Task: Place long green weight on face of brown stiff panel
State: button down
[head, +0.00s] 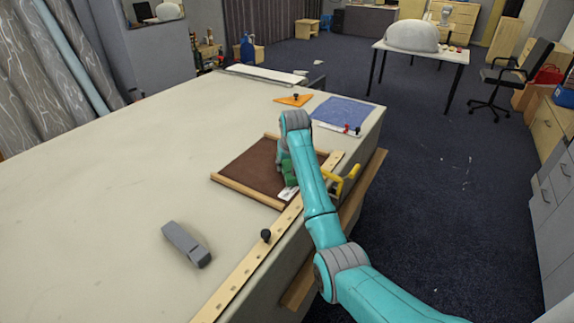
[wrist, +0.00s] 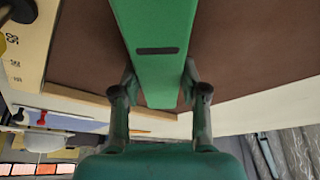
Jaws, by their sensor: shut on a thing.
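The brown stiff panel (head: 243,165) lies on the cloth table with light wooden strips along its edges. It also fills much of the wrist view (wrist: 85,65). The long green weight (wrist: 155,30) is a bar with a dark slot, held between the two fingers of my gripper (wrist: 160,92). In the head view a green patch (head: 283,170) shows beside my arm over the right part of the panel, and my arm hides most of the gripper. I cannot tell whether the weight touches the panel.
A long wooden ruler (head: 243,268) with a black knob runs along the table's right edge. A yellow clamp (head: 347,183) is right of my arm. A grey block (head: 186,245) lies front left. An orange triangle (head: 293,100) and blue sheet (head: 343,111) lie behind. The table's left is clear.

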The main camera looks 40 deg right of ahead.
jog(key=c, duration=0.6)
grip_release()
jog(key=shift+f, duration=0.1)
jog(key=v, duration=1.2)
